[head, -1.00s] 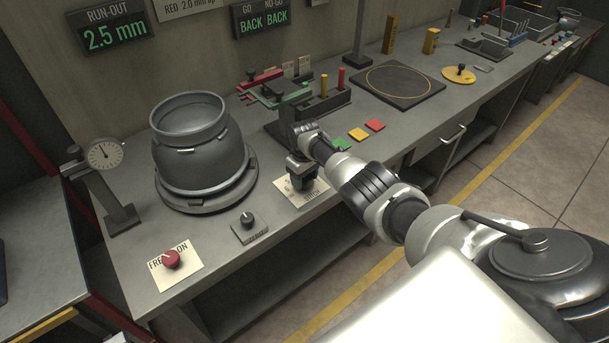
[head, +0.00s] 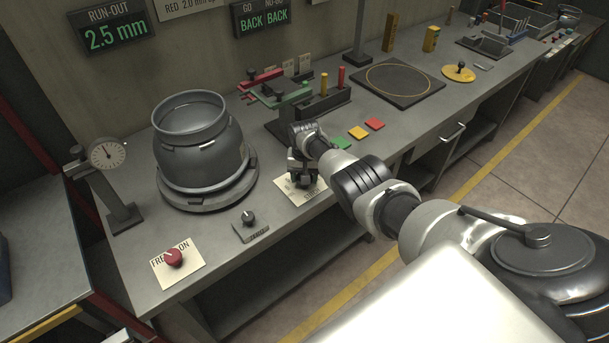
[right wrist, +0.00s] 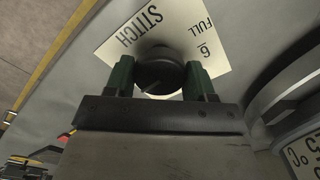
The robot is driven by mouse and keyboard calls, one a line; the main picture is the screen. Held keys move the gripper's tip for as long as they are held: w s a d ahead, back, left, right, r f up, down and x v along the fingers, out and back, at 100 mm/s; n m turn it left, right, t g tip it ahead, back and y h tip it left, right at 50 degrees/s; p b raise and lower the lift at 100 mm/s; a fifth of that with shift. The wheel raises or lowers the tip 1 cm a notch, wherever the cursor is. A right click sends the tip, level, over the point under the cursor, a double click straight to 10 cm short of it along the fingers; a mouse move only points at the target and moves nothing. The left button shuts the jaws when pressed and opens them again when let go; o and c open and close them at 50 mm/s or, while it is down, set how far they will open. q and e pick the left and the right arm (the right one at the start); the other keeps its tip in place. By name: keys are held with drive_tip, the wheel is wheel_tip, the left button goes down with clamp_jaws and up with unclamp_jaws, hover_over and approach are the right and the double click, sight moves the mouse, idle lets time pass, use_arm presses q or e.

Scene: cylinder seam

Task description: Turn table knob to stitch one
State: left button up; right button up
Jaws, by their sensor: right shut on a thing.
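A dark round knob (right wrist: 160,72) sits on a white card (right wrist: 112,45) that reads STITCH and FULL in the right wrist view. A thin pale mark on the knob points toward the lower left of that view. My right gripper (right wrist: 165,78) is shut on the knob, with one green finger on each side. In the head view my right gripper (head: 302,180) covers the knob above its card (head: 287,191). A grey open-topped cylinder (head: 200,145) stands on a round table (head: 207,202) to the left. My left gripper is not in view.
A dial gauge (head: 108,153) stands left of the cylinder. A small black knob (head: 248,218) and a red FRICTION knob (head: 174,257) lie toward the front.

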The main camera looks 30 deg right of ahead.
drive_tip(key=shift+w+r+m, duration=0.1)
drive_tip(key=shift+r+m, duration=0.05)
drive_tip(key=shift+m, duration=0.15)
idle(0.4)
drive_tip(key=o, duration=0.9)
wheel_tip(320, 180, up, 5)
drive_tip(key=p, duration=0.3)
drive_tip(key=shift+r, duration=2.8)
